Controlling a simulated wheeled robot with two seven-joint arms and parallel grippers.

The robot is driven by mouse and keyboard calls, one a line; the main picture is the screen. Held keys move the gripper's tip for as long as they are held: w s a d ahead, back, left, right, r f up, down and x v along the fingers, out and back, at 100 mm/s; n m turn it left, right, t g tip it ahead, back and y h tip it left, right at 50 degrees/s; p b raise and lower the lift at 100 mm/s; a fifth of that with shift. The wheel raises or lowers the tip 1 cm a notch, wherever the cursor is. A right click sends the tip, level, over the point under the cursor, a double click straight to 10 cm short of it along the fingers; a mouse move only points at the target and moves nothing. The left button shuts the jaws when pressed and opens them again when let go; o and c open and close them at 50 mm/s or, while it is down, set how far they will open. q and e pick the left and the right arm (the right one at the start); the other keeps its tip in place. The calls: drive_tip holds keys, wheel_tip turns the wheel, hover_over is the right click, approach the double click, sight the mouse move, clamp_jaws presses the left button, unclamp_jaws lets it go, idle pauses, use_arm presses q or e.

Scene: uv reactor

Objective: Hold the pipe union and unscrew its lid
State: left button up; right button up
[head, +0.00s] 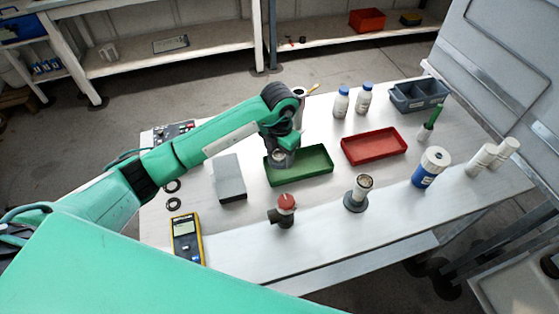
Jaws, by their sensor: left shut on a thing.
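An upright grey fitting (358,193) with a dark round base and a brownish open-looking top stands near the front of the table; it looks like the pipe union. A dark fitting with a red cap (286,203) and a side stub stands to its left. My left gripper (281,158) points down over the left part of the green tray (312,171). It is shut on a small round grey piece, perhaps the lid, mostly hidden by the gripper. It is apart from both fittings. My right gripper is not in view.
A red tray (374,146) lies right of the green one. A grey block (229,178) and a yellow multimeter (187,239) are at left. A blue-white jar (431,167), white bottles (341,102) and a grey bin (418,95) stand at right. The front strip is clear.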

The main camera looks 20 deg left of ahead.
sight(280, 163)
use_arm(q)
wheel_tip(280, 163, down, 4)
drive_tip(key=shift+f+p, duration=0.25)
drive_tip(key=shift+p, duration=0.25)
drive_tip(key=shift+f, duration=0.2)
drive_tip(key=shift+f, duration=0.1)
drive_tip(key=o, duration=0.8)
drive_tip(key=shift+r, duration=0.3)
wheel_tip(280, 163, up, 11)
drive_tip(key=b, duration=0.3)
drive_tip(key=shift+f, duration=0.2)
drive_tip(key=shift+r+b, duration=0.3)
drive_tip(key=shift+r, duration=0.25)
